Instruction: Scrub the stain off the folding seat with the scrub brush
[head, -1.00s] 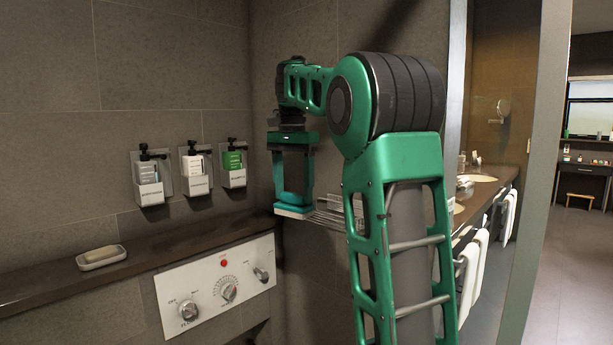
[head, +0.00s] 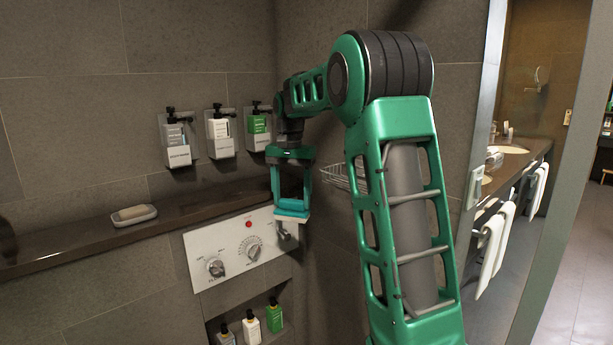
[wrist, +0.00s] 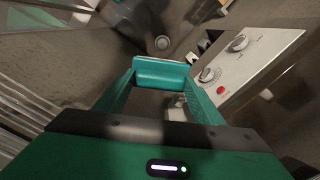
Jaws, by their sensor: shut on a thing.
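My gripper (head: 291,200) hangs downward in front of the control panel, shut on the scrub brush (head: 292,213). The brush has a teal body and a pale underside and is held clear in the air. In the wrist view the brush (wrist: 160,72) sits between the tips of my gripper (wrist: 160,84). I cannot make out the folding seat or its stain in either current view.
A white control panel (head: 225,262) with knobs and a red button is on the wall behind the brush. Above it runs a dark ledge (head: 85,240) with a soap dish (head: 134,216). Dispensers (head: 219,138) hang above. Bottles (head: 252,328) stand in a low niche. A wire rack (head: 345,178) is behind my arm.

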